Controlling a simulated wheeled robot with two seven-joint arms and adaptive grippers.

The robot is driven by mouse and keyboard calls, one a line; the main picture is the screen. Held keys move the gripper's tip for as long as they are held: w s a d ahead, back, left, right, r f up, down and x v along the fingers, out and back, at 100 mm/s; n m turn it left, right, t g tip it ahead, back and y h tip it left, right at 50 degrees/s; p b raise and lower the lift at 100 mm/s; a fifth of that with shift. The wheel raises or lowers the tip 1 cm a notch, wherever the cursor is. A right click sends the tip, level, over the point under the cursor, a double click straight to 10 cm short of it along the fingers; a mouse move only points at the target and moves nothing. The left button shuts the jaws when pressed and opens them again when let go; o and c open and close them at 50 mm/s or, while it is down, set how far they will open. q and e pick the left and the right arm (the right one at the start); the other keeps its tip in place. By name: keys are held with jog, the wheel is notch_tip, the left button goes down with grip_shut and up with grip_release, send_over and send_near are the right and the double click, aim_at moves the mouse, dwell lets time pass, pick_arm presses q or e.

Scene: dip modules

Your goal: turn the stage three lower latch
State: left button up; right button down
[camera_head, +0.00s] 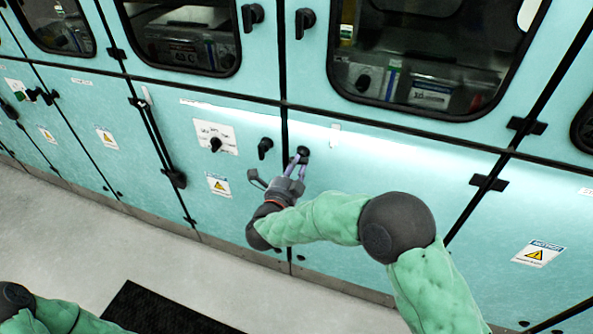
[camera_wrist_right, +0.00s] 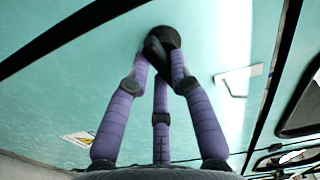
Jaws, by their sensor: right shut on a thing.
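The lower latch (camera_head: 303,151) is a black knob on the teal lower door, just right of the door seam. It also shows in the right wrist view (camera_wrist_right: 166,37), partly hidden by the fingers. My right gripper (camera_head: 297,163) has its purple fingers closed around the latch handle; in the wrist view the fingertips (camera_wrist_right: 162,60) meet on it. Which way the handle points is hard to tell behind the fingers. My left arm shows only as a green link at the bottom left; its gripper is out of view.
A second black latch (camera_head: 265,147) sits left of the seam, beside a white switch plate (camera_head: 215,137). Upper windowed doors carry black latches (camera_head: 304,21). A dark mat (camera_head: 160,312) lies on the pale floor (camera_head: 60,230), which is otherwise clear in front of the cabinets.

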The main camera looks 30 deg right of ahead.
jog(key=shift+m, duration=1)
jog(key=c, duration=1.1)
grip_release()
jog(key=shift+a, duration=0.1)
jog(key=v, duration=1.2)
